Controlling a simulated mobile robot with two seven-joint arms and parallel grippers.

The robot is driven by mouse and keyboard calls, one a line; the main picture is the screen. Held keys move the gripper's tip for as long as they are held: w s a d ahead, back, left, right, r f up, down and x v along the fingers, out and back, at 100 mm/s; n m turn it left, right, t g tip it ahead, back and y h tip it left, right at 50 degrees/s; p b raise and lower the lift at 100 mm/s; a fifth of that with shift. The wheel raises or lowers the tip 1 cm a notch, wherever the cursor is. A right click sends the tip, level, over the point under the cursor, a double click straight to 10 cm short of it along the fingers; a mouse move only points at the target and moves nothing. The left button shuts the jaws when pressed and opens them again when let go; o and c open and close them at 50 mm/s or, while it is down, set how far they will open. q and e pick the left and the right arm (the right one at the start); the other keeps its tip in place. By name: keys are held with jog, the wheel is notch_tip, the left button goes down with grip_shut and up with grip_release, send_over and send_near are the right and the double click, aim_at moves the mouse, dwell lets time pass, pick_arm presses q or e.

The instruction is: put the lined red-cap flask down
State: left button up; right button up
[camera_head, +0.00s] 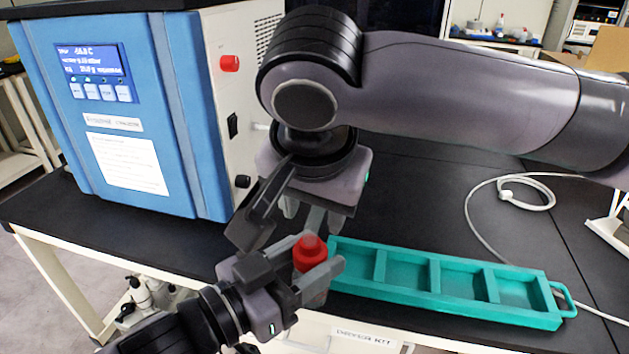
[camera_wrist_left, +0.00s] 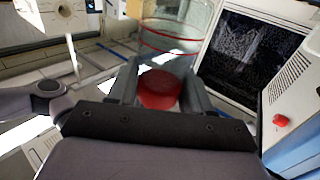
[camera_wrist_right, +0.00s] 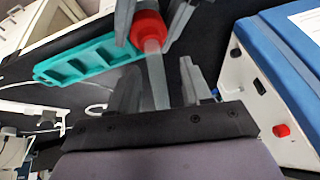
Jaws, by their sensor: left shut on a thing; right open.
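The flask's red cap (camera_head: 309,254) shows near the front edge of the bench, by the left end of the teal rack (camera_head: 433,297). My left gripper (camera_head: 318,277) is shut on the flask at its cap. In the left wrist view the red cap (camera_wrist_left: 160,90) sits between the fingers, with the clear, red-lined glass body (camera_wrist_left: 178,40) beyond it. A pale translucent stem (camera_wrist_right: 156,75) rises from the cap, between the fingers of my right gripper (camera_wrist_right: 158,85), which is open above the flask. The flask's lower end is mostly hidden in the head view; I cannot tell what it rests on.
The teal rack has several empty compartments and a loop handle at its right end. The blue and white freeze dryer (camera_head: 110,120) stands at the left, with red and black knobs on its side. A white cable (camera_head: 520,197) lies on the black bench (camera_head: 410,190) at the right.

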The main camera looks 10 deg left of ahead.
jog(key=shift+x, duration=0.9)
jog(key=shift+c, duration=0.4)
grip_shut()
pick_arm(q)
jog(key=o, duration=1.1)
jog(key=shift+o, duration=0.2)
